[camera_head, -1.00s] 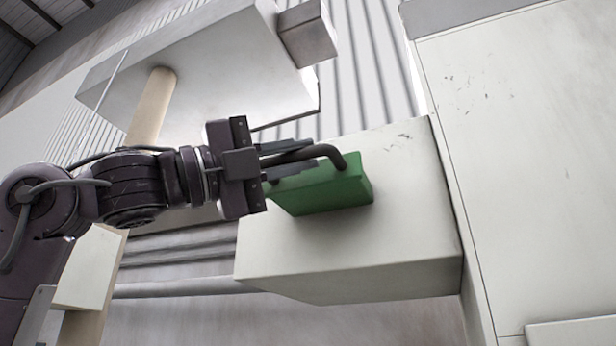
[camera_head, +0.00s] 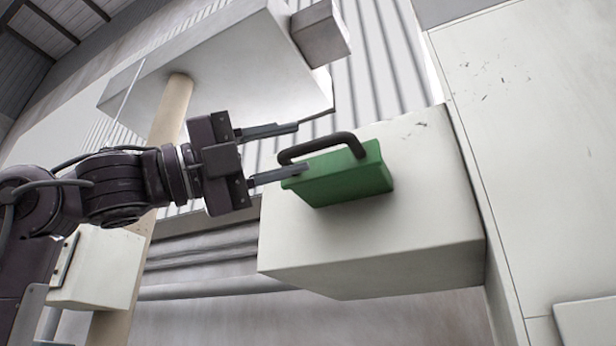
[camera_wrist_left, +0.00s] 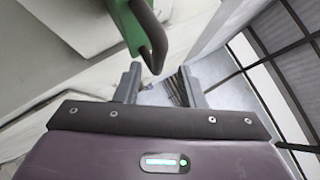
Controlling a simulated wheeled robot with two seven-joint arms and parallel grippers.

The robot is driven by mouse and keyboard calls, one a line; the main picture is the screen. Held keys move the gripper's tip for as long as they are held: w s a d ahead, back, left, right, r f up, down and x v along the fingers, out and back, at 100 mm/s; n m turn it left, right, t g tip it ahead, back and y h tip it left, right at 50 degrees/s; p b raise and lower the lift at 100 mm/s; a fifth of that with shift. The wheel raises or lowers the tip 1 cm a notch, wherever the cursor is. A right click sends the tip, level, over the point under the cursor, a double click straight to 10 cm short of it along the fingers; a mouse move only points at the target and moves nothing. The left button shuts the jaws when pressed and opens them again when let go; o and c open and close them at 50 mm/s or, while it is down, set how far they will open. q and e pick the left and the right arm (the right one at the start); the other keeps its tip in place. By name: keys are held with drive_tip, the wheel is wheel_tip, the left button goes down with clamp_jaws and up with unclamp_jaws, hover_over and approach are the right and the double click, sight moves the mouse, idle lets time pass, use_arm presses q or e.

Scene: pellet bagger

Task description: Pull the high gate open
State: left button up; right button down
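The high gate is a green block (camera_head: 345,180) with a dark curved handle (camera_head: 322,143) on top, set at the front of a pale box-shaped housing (camera_head: 400,240). My left gripper (camera_head: 285,152) is open, its two fingers spread apart at the left end of the handle. The lower finger overlaps the green block's left corner in the head view; whether it touches cannot be told. In the left wrist view the handle (camera_wrist_left: 152,38) hangs from the green gate (camera_wrist_left: 127,25) just beyond the open fingers (camera_wrist_left: 160,85), with nothing gripped. My right gripper is not in view.
A large pale panel (camera_head: 540,130) stands at the right. A pale overhead box (camera_head: 230,75) with a smaller grey box (camera_head: 320,33) and a tan post (camera_head: 165,120) are at the upper left. Horizontal pipes (camera_head: 215,290) run below the housing.

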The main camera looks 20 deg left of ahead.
use_arm(q)
drive_tip(key=b+v, duration=0.1)
drive_tip(key=v, duration=0.3)
drive_tip(key=shift+w, duration=0.1)
idle(0.3)
